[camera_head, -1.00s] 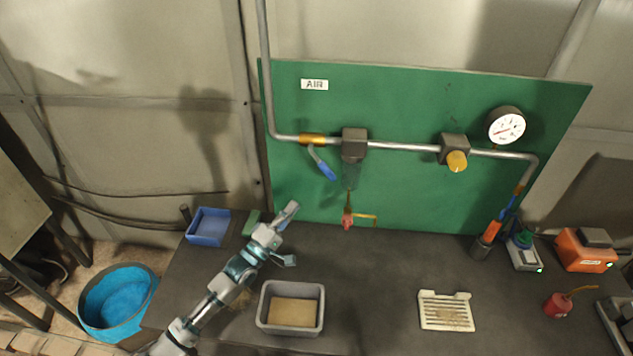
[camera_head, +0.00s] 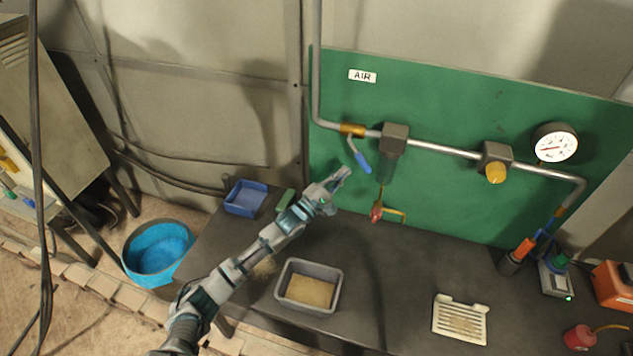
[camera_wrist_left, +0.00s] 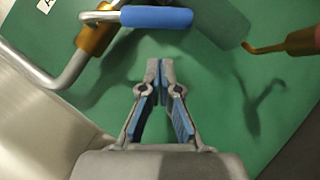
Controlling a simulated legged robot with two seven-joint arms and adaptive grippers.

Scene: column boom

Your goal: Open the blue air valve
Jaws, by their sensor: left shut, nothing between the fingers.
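The blue air valve handle (camera_head: 361,161) hangs down and to the right from the brass valve body (camera_head: 352,130) on the metal pipe, in front of the green board. My left gripper (camera_head: 343,173) is shut and empty, just below and left of the handle in the head view. In the left wrist view, the shut fingertips (camera_wrist_left: 159,62) point at the green board, and the blue handle (camera_wrist_left: 156,17) lies beyond them near the top edge, apart from them. The brass valve body (camera_wrist_left: 95,38) is to its left. My right gripper is not in view.
A filter block (camera_head: 394,140) with a clear bowl and a red-and-brass drain valve (camera_head: 377,212) sit right of the handle. The bench holds a blue tray (camera_head: 245,198), a grey bin (camera_head: 285,290) and a slotted plate (camera_head: 461,320). A gauge (camera_head: 556,145) is at right.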

